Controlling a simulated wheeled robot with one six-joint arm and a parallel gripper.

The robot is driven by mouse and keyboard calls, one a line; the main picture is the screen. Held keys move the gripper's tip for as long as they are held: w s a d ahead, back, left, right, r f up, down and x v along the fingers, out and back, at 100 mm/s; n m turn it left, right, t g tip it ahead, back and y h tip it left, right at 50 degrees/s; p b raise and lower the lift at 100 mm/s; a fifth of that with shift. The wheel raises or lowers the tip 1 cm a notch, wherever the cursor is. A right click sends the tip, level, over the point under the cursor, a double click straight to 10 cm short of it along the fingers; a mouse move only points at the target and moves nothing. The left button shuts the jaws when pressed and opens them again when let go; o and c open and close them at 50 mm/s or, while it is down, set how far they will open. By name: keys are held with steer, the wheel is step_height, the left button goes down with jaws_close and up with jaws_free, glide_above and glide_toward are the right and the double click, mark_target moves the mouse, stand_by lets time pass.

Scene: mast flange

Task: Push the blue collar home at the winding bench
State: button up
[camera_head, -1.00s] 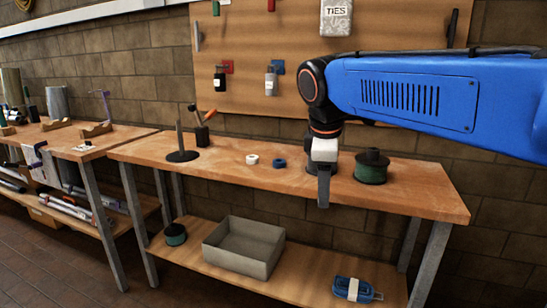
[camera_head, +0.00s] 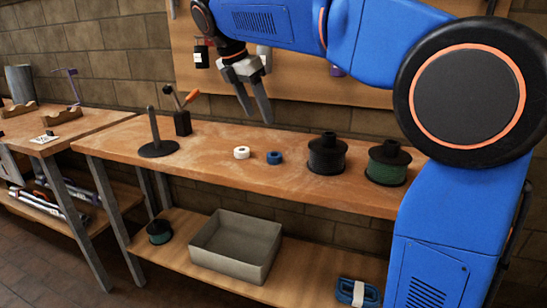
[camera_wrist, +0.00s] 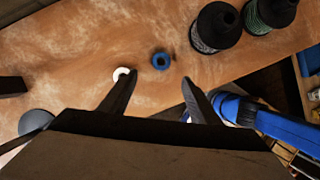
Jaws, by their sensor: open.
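The blue collar (camera_head: 274,158) is a small ring lying flat on the wooden bench top. It also shows in the wrist view (camera_wrist: 161,60), beyond my fingertips. A white collar (camera_head: 241,153) lies just left of it; in the wrist view (camera_wrist: 122,74) my left finger partly hides it. A dark upright post on a round base (camera_head: 156,140) stands farther left on the bench. My gripper (camera_head: 257,116) is open and empty, pointing down above the bench, over and behind the two collars. It also shows in the wrist view (camera_wrist: 160,82), its fingers apart.
A dark spool (camera_head: 327,155) and a green spool (camera_head: 388,163) stand to the right on the bench. A black holder with an orange-handled tool (camera_head: 182,122) stands behind the post. A grey bin (camera_head: 235,246) is on the lower shelf. The bench front is clear.

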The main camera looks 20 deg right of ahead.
glide_above(274, 158)
steer(key=w+a, duration=0.2)
steer(key=f, duration=0.8)
steer(key=shift+s+d+f, duration=0.2)
steer(key=shift+s+f, duration=0.05)
steer(key=shift+f, duration=0.05)
steer(key=shift+s+x, duration=0.2)
steer(key=shift+x, duration=2.6)
steer(key=shift+a, duration=0.2)
steer(key=shift+s, duration=0.1)
steer(key=c, duration=1.2)
